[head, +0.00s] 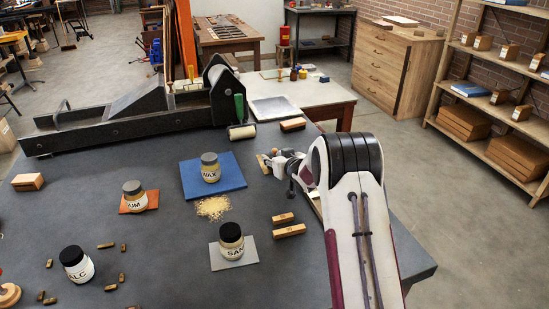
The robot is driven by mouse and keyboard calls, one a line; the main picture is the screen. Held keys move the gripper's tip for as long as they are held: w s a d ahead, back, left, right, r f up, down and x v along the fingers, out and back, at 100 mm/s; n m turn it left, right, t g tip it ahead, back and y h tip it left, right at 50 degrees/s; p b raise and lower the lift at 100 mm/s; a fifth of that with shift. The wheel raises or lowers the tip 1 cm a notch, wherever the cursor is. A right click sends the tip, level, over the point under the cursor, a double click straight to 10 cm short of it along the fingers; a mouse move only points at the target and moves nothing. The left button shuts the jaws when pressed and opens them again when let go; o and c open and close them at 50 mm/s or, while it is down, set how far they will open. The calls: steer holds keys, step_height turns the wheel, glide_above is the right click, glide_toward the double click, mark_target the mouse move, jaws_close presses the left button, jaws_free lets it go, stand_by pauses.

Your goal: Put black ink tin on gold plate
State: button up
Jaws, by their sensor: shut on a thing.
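My gripper (274,162) is at the right part of the dark table, small in the head view and partly behind my arm. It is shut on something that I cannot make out. A small tan piece (263,164) shows right at its fingertips; I cannot tell whether it is held or lies on the table. I cannot pick out a black ink tin or a gold plate. Black-lidded jars are in view: a SAN-labelled jar (231,243) on a grey plate (243,257) and an "LC" jar (77,266) on the bare table.
A grey-lidded WAX jar (210,168) stands on a blue plate (232,188), a "UM" jar (134,197) on an orange plate (148,205). Tan grains (212,207), wooden blocks (289,231) and small type pieces (105,246) lie about. A press (125,116) borders the back.

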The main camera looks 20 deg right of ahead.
steer(key=o, duration=1.3)
steer(key=shift+r, duration=0.15)
steer(key=shift+v, duration=6)
